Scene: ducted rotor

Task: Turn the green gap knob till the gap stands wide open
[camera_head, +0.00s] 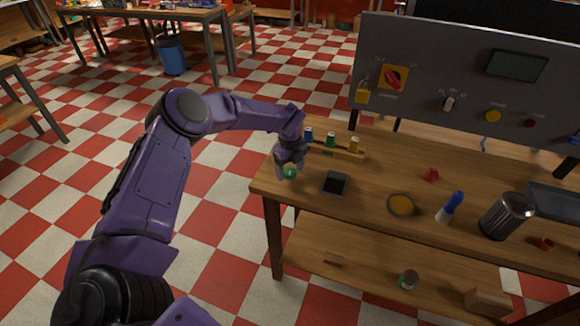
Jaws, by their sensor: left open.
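A small green round piece (290,173), which looks like the green gap knob, shows at the left end of the wooden workbench (375,167). My left gripper (287,171) points down at it with open fingers, one on either side in the picture. I cannot tell whether the fingers touch it. The gripper and wrist hide what lies around the knob, and the gap itself cannot be made out. My right gripper is not in view.
Further right are an orange-centred dish (401,204), a blue-and-white bottle (450,207) and a metal cylinder (507,215). A grey control panel (425,95) rises behind.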

